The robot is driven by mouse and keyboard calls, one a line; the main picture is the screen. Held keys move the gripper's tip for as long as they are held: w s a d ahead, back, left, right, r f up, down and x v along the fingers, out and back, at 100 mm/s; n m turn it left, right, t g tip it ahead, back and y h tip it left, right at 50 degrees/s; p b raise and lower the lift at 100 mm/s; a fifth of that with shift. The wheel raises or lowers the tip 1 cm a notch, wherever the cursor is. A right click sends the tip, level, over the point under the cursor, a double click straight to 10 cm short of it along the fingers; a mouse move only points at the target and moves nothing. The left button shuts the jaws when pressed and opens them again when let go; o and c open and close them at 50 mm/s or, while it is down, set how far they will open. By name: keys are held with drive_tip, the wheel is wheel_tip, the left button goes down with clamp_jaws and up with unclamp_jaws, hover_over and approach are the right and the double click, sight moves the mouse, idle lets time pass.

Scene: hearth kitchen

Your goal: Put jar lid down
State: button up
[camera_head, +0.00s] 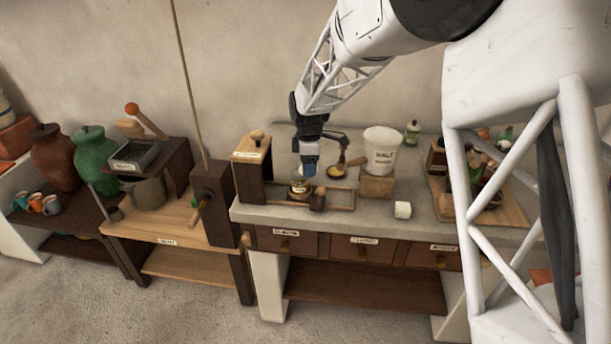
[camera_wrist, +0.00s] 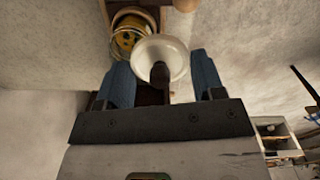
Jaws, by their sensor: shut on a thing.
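The jar lid (camera_wrist: 176,50) is a pale round disc with a dark knob, seen in the wrist view between the two blue fingers of my gripper (camera_wrist: 163,80). My gripper is shut on it. Just beyond the lid is an open glass jar (camera_wrist: 127,32) with something yellow inside; the lid overlaps part of its edge in this view. In the head view my gripper (camera_head: 308,168) points down, close above the jar (camera_head: 300,188) on the grey counter. The lid is too small to make out there, and whether it touches the jar cannot be told.
A wooden block stand (camera_head: 249,168) is left of the jar. A small wooden piece (camera_head: 318,198), a yellow-topped pan (camera_head: 336,171) and a white bucket (camera_head: 382,150) are to the right. A white roll (camera_head: 402,209) lies near the counter's front edge.

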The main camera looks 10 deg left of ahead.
drive_tip(key=w+a+f, duration=0.1)
drive_tip(key=w+f, duration=0.1)
drive_tip(key=w, duration=0.6)
drive_tip(key=w+a+f, duration=0.2)
drive_tip(key=w, duration=0.6)
drive_tip(key=shift+w+a, duration=0.15)
drive_tip(key=shift+w, duration=0.15)
drive_tip(key=shift+f, duration=2.45)
drive_tip(key=shift+f, duration=2.5)
drive_tip(key=shift+f, duration=0.15)
drive_tip(key=o, duration=0.9)
